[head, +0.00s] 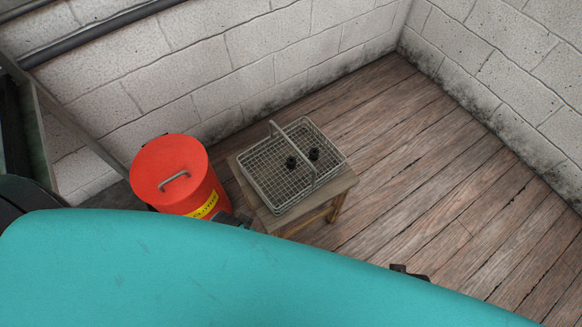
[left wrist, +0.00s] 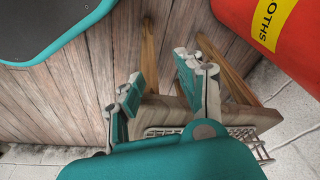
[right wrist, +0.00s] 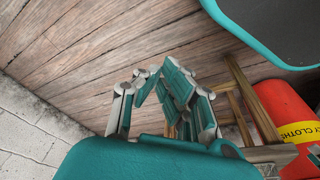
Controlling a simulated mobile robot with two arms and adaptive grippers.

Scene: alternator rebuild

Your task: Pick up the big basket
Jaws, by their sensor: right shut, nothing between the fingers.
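The big basket (head: 318,138) is a grey wire-mesh basket with a tall arched handle (head: 285,137). It stands upright on a small wooden stool (head: 338,188), with two small black parts (head: 302,158) inside. Part of its mesh shows in the left wrist view (left wrist: 240,133), mostly hidden behind my left gripper. My left gripper (left wrist: 160,82) is open and empty, its fingers apart near the stool's edge. My right gripper (right wrist: 158,78) is shut and empty, off to one side of the stool. In the head view, teal bodywork of mine hides most of both arms.
A red lidded bin (head: 180,175) with a yellow label stands close to the left of the stool. Block walls (head: 290,50) run behind and at the right. The plank floor (head: 440,170) to the right of the stool is clear.

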